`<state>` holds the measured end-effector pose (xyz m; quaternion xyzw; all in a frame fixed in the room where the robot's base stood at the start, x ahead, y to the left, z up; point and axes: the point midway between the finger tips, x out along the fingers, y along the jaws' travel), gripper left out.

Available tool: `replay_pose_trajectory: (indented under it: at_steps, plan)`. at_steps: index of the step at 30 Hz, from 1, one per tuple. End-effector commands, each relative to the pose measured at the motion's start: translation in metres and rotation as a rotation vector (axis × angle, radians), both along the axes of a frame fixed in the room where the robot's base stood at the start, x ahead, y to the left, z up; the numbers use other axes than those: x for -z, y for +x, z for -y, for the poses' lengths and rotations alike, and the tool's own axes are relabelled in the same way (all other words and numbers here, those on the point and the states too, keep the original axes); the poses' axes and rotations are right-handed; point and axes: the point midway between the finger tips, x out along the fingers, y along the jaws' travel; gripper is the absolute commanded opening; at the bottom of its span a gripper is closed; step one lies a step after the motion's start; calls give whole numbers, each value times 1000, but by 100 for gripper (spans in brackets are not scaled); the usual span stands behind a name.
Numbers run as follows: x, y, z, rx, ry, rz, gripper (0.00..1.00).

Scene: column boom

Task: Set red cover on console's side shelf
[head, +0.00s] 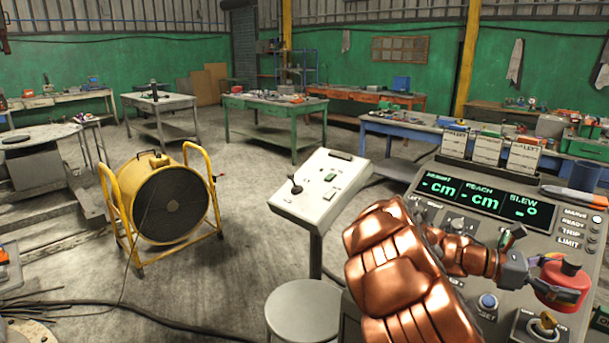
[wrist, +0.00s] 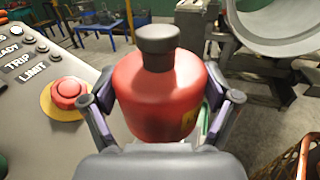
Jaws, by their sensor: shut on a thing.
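The red cover (wrist: 158,95) is a rounded red cap with a dark knob on top. It fills the middle of the wrist view, upright between the two fingers of my gripper (wrist: 165,108), which is shut on it. In the head view the cover (head: 562,288) is at the lower right, held at the right side of the console (head: 448,212) by my gripper (head: 545,278). A red button (wrist: 68,90) on a yellow base sits uncovered on the console, left of the cover in the wrist view. I cannot make out the side shelf.
The console carries a display (head: 485,197), upright cards (head: 489,148), a blue button (head: 488,301) and a key switch (head: 541,325). A pen (head: 575,196) lies at its back right. A grey pedestal panel (head: 322,188), a stool (head: 303,308) and a yellow fan (head: 165,200) stand left.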

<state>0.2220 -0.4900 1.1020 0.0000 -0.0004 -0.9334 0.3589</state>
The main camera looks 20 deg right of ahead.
Motion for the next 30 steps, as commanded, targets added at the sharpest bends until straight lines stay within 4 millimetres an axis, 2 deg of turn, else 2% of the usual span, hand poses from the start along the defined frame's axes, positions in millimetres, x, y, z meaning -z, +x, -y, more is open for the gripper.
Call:
replay_pose_trajectory:
  at_steps: [5, 14, 23, 30]
  plan:
    - [8, 37, -10, -86, -7, -7, 47]
    - [32, 135, -52, -330, -22, -16, 47]
    - [57, 224, -115, -576, -35, -15, 47]
    - [79, 285, -179, -775, -37, -13, 47]
